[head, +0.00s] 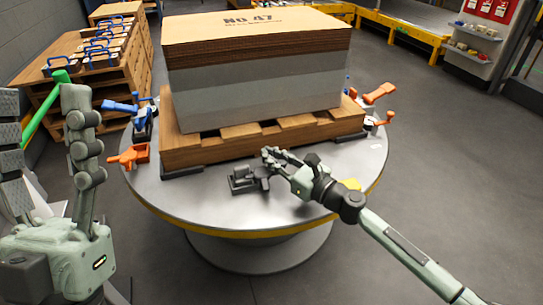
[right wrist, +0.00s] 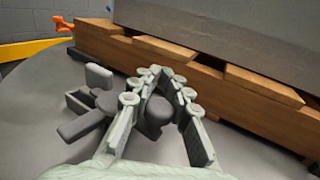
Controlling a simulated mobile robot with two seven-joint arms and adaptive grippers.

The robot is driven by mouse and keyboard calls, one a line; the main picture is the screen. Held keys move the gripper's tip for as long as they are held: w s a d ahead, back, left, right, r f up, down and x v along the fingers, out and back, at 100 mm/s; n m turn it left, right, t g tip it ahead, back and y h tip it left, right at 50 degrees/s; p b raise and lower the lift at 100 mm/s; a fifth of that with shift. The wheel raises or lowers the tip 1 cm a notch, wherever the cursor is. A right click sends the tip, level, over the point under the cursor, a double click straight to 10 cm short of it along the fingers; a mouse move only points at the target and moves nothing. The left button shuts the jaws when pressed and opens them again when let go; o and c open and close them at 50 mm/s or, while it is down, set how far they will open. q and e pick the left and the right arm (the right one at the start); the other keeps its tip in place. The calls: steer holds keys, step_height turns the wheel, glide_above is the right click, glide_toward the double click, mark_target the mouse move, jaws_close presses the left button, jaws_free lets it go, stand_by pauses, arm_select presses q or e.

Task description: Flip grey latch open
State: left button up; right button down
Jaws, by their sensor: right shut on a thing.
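The grey latch (head: 243,182) is mounted on the round table near its front edge, in front of the pallet. In the right wrist view its base and flat arm (right wrist: 84,124) lie left of the fingers, and its rounded dark knob (right wrist: 157,113) sits between them. My right gripper (head: 270,157) is closed around that knob at table height; it fills the right wrist view too (right wrist: 157,85). The fingers partly hide the latch's right side in the head view. My left gripper (head: 42,130) is raised at the left, fingers spread and empty, far from the latch.
The wooden pallet (head: 208,148) bears a grey stack (head: 265,95) close behind the right gripper. Orange latches (head: 128,157) and blue latches (head: 120,106) stand around the table rim. The table's front (head: 215,207) is clear. A green bar (head: 44,112) shows behind my left fingers.

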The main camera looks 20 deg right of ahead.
steer(key=c, duration=1.4)
jaws_free()
steer(key=shift+s, duration=0.1)
steer(key=v, duration=1.1)
steer(key=shift+s+d, duration=0.2)
steer(key=shift+s, duration=0.15)
